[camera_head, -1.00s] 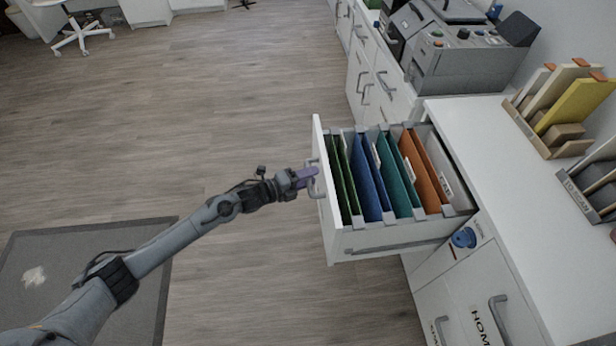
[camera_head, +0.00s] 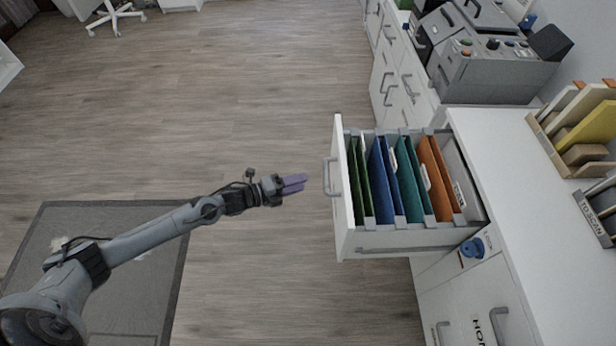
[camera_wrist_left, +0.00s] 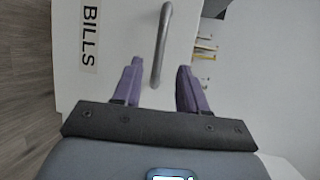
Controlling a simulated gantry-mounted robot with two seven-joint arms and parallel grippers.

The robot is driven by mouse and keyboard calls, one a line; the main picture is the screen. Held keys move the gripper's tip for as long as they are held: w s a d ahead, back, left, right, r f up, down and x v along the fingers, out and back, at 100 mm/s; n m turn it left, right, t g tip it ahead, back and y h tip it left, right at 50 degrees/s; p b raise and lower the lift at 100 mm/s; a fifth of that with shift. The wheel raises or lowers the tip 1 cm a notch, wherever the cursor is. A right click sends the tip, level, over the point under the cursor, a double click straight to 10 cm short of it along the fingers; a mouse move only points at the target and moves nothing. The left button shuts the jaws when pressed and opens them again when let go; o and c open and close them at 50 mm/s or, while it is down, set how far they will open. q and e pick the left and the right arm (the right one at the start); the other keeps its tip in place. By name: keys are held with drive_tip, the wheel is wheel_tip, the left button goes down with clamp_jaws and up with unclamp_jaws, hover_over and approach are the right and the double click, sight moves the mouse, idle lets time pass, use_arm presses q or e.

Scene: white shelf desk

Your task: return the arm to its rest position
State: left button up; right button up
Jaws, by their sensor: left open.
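My left gripper (camera_head: 293,184) reaches in from the left with purple fingers, open and empty, just short of an open drawer (camera_head: 345,190). A clear gap of floor shows between its fingertips and the drawer's grey handle (camera_head: 330,177). In the left wrist view the open fingers (camera_wrist_left: 160,85) point at the white drawer front, and the handle (camera_wrist_left: 161,45) stands ahead, between and beyond them. A label reading BILLS (camera_wrist_left: 89,35) is on that front. My right gripper is not in view.
The drawer holds green, blue, teal and orange folders (camera_head: 405,180). A white desk (camera_head: 500,170) runs along the right with file holders (camera_head: 580,130) on it. A grey machine (camera_head: 490,65) stands behind. The wooden floor (camera_head: 200,120) to the left is clear.

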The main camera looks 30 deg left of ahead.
use_arm(q)
drive_tip(key=shift+s+a+r, duration=0.15)
drive_tip(key=shift+s+a, duration=0.15)
drive_tip(key=shift+s, duration=0.1)
